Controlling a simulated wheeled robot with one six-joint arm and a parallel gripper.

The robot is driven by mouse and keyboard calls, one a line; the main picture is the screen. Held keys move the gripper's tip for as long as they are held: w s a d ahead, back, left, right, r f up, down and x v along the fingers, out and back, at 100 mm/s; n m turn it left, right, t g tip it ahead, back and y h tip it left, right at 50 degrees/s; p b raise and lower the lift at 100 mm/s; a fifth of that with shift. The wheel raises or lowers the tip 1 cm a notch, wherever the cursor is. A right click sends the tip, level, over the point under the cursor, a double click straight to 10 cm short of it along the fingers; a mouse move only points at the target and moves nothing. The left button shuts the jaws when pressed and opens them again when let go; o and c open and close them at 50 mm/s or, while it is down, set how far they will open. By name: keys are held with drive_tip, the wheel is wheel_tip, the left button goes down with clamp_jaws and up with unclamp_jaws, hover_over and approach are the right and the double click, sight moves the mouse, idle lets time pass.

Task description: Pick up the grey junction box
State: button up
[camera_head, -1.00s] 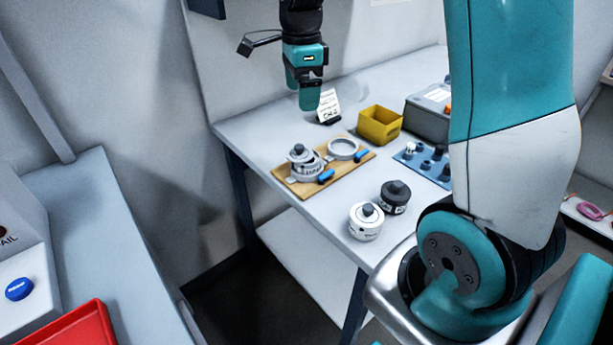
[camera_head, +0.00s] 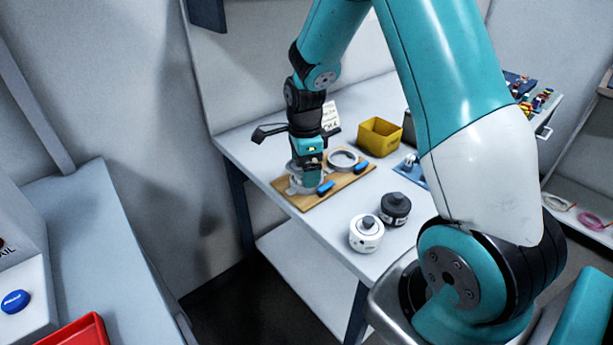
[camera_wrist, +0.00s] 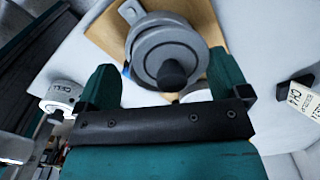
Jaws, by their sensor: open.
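The grey junction box (camera_head: 294,186), seen as a round grey body, stands on a wooden board (camera_head: 338,188) on the table. In the wrist view the grey box (camera_wrist: 160,42) shows a round top with a dark knob, on the board (camera_wrist: 105,36). My gripper (camera_head: 309,182) points down over it and hides much of it in the head view. In the wrist view my open gripper (camera_wrist: 164,78) has one finger to each side of the knob. I cannot tell whether the fingers touch the box.
A grey ring (camera_head: 343,157) and blue pieces (camera_head: 326,188) share the board. A white round unit (camera_head: 366,236) and a dark one (camera_head: 395,209) stand in front. A yellow bin (camera_head: 379,136) stands behind to the right. A small sign (camera_wrist: 300,97) stands near.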

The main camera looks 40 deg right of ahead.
drive_tip(key=shift+f, duration=0.6)
clamp_jaws()
